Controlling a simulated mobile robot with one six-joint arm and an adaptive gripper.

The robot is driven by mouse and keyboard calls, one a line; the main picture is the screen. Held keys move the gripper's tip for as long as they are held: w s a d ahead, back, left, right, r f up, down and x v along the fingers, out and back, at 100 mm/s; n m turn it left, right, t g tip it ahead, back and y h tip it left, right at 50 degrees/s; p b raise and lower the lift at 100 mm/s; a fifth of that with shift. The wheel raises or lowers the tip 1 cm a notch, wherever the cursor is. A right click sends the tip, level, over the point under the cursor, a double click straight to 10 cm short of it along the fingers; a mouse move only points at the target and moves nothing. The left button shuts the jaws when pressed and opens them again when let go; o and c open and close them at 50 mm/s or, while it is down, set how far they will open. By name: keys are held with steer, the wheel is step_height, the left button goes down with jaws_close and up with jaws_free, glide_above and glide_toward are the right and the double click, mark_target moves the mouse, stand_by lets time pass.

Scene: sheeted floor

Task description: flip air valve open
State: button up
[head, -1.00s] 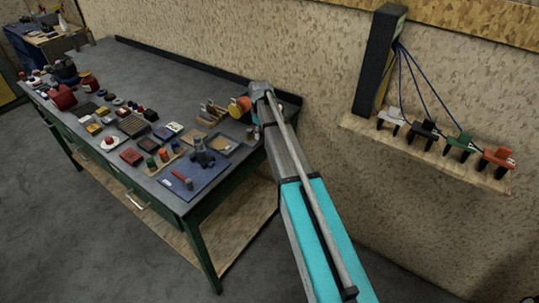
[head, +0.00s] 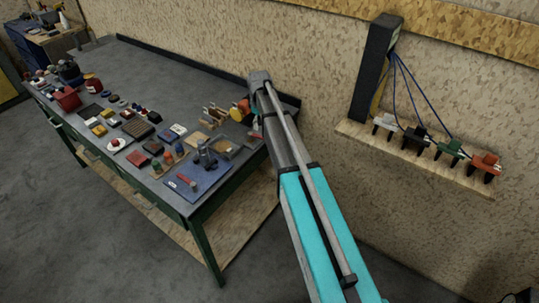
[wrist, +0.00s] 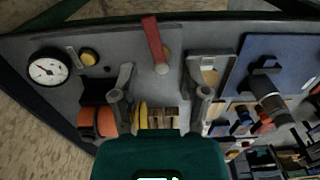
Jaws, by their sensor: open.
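The red valve lever (wrist: 154,40) shows at the top middle of the wrist view. It points nearly straight up in the picture from a pale pivot (wrist: 162,69), with a brass-coloured part beside it. My gripper (wrist: 160,93) is open, its two grey fingers apart and nothing visible between the tips. The lever lies beyond the fingertips in the picture, and I see no contact. A round white pressure gauge (wrist: 47,70) and a yellow knob (wrist: 88,56) are left of the lever.
An orange cylinder (wrist: 97,121) lies near the left finger, and a wooden-filled tray (wrist: 209,72) stands on the right. A blue mat (head: 199,176) with tools and several small items crowd the bench (head: 175,75). A wall shelf (head: 420,160) holds several clamp-like tools.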

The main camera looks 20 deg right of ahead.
steer(key=shift+r+p, duration=3.25)
steer(key=shift+r, duration=0.3)
steer(key=s+a+f+m+b, duration=0.1)
steer(key=s+f+m+b, duration=0.2)
steer(key=s, duration=0.7)
steer(key=s+f+m+b, duration=0.2)
steer(key=s+f+b, duration=0.1)
steer(key=s, duration=0.8)
steer(key=shift+a+m, duration=0.35)
steer(key=shift+m, duration=0.05)
steer(key=shift+s, duration=0.1)
